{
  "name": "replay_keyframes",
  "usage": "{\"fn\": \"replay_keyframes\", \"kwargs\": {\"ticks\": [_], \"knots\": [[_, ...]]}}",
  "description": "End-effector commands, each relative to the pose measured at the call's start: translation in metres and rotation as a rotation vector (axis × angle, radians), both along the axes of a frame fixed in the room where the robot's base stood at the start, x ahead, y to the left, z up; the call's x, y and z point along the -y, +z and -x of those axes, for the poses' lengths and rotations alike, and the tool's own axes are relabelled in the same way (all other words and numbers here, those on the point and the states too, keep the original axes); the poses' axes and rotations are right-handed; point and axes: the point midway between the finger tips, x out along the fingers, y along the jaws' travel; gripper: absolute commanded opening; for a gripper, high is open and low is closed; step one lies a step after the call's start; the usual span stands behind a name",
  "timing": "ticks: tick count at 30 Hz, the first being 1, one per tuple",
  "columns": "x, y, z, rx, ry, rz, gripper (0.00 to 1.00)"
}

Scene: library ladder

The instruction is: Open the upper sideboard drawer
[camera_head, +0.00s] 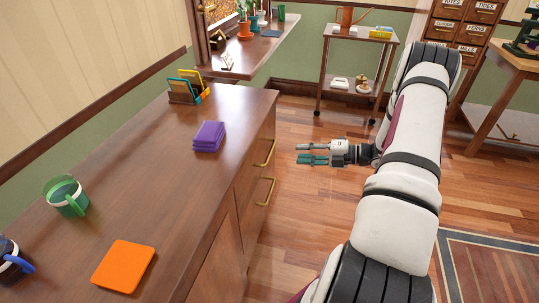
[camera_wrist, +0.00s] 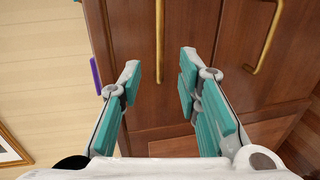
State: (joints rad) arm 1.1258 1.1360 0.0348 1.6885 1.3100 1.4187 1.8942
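The sideboard (camera_head: 150,190) stands along the left wall. Its upper drawer (camera_head: 256,147) is shut, flush with the front, and has a brass bar handle (camera_head: 265,153). My gripper (camera_head: 297,153) is in front of this handle, with a gap to it in the head view. In the wrist view my gripper (camera_wrist: 159,80) is open and empty, and the upper handle (camera_wrist: 160,38) lies in line with the space between its two teal-padded fingers. Neither finger visibly touches the handle. The lower drawer's handle (camera_wrist: 266,38) is to the right of the fingers.
Purple folded cloths (camera_head: 208,136), a letter rack (camera_head: 187,90), an orange mat (camera_head: 124,266) and a green mug (camera_head: 66,196) are on the sideboard top. A trolley (camera_head: 355,65) stands behind my arm. The floor (camera_head: 290,215) before the drawers is clear.

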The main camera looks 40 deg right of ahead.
Motion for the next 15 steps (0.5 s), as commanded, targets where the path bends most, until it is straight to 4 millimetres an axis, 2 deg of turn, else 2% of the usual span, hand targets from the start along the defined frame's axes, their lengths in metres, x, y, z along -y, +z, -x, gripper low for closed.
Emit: {"fn": "replay_keyframes", "kwargs": {"ticks": [15], "knots": [[-0.060, -0.019, -0.074, -0.001, 0.005, 0.002, 0.31]]}}
